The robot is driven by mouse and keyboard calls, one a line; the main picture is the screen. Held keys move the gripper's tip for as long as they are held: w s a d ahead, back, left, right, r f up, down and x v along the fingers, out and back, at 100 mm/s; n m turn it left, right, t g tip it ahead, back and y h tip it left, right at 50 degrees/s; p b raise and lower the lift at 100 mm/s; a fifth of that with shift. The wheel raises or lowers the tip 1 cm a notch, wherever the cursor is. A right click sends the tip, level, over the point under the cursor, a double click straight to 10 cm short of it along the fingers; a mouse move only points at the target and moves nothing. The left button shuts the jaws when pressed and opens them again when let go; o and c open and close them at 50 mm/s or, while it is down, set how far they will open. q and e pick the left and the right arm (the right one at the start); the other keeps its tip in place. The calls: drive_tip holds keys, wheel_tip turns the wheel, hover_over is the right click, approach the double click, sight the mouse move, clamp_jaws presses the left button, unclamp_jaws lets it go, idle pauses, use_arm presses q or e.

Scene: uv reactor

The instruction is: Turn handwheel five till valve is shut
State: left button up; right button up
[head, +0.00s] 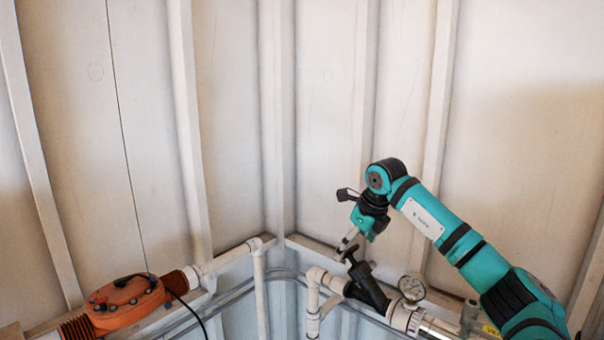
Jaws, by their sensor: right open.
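A black valve (370,289) with a slanted body sits in the white pipe run at the lower middle. Its small black handwheel (351,254) is at the upper left end of the slanted stem. I can read no number on it. My right gripper (346,243) reaches down from the upper right with its fingers at the handwheel's upper side. It is open. I cannot tell whether the fingers touch the handwheel, and the fingers overlap part of it. My left gripper is not in view.
A round pressure gauge (412,288) stands on the pipe just right of the valve. White pipes (260,290) run along the corner. An orange ribbed unit (128,304) with a black cable is at lower left.

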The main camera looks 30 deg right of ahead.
drive_tip(key=a+b+v, duration=0.1)
drive_tip(key=v, duration=1.2)
drive_tip(key=s+a+r+n+g+y, duration=0.1)
drive_tip(key=a+r+n+y, duration=0.3)
drive_tip(key=a, duration=0.5)
drive_tip(key=s+a+r+n+g+y, duration=0.1)
drive_tip(key=a+r+n+y, duration=0.4)
drive_tip(key=a, duration=0.5)
drive_tip(key=shift+s+r+n+g+y, duration=0.25)
drive_tip(key=shift+r+n+g+y, duration=0.05)
drive_tip(key=shift+r+y, duration=1)
drive_tip(key=shift+c, duration=0.4)
